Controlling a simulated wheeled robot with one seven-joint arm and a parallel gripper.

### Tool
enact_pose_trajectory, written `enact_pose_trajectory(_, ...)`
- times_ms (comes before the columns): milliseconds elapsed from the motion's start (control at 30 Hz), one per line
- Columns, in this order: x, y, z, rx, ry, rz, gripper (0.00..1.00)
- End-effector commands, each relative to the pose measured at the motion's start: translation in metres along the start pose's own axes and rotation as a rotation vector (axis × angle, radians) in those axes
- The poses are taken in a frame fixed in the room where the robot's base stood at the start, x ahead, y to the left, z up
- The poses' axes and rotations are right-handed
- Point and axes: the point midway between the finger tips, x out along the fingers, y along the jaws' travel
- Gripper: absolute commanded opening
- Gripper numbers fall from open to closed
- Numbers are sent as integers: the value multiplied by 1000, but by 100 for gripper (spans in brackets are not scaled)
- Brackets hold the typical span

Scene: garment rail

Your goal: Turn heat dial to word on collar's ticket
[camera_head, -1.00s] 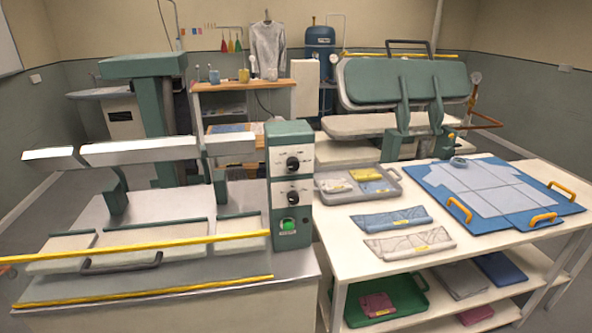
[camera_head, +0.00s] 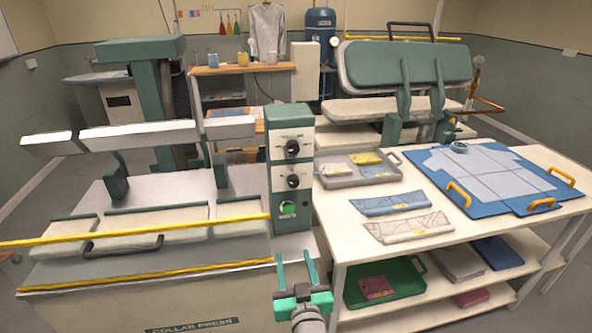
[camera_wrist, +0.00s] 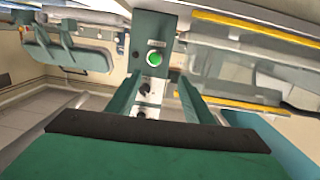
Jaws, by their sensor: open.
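A green control box (camera_head: 278,160) with a pale face stands at the press's right end. It carries an upper black dial (camera_head: 292,147), a lower black dial (camera_head: 293,181) and a green button (camera_head: 288,208). The dial lettering is too small to read. The wrist view shows the button (camera_wrist: 155,59) and both dials upside down. My gripper (camera_head: 295,262) is open and empty, below and in front of the box, apart from it. Its fingers (camera_wrist: 160,82) flank the dials in the wrist view. A blue folded cloth piece (camera_head: 375,207) and a pale one (camera_head: 395,230) lie on the table; their small yellow tags are unreadable.
The collar press (camera_head: 190,325) with yellow bars fills the left. The white table (camera_head: 345,225) bears a grey tray (camera_head: 330,180) of small folded pieces and a blue board (camera_head: 425,163) with orange handles. A green tray (camera_head: 350,293) is on its shelf.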

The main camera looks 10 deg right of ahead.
Motion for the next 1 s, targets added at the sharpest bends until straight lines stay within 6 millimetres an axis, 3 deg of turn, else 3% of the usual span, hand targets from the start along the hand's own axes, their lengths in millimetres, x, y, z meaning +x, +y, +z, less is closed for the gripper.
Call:
enact_pose_trajectory(33,10,6,-21,-11,17,-3,47)
enact_pose_trajectory(200,36,22,-81,-50,41,-28,47)
enact_pose_trajectory(500,58,43,-185,-139,76,-70,47)
enact_pose_trajectory(700,60,49,-218,-175,83,-85,47)
enact_pose_trajectory(867,66,49,-223,-180,82,-89,47)
enact_pose_trajectory(1000,83,48,-224,-179,81,-89,47)
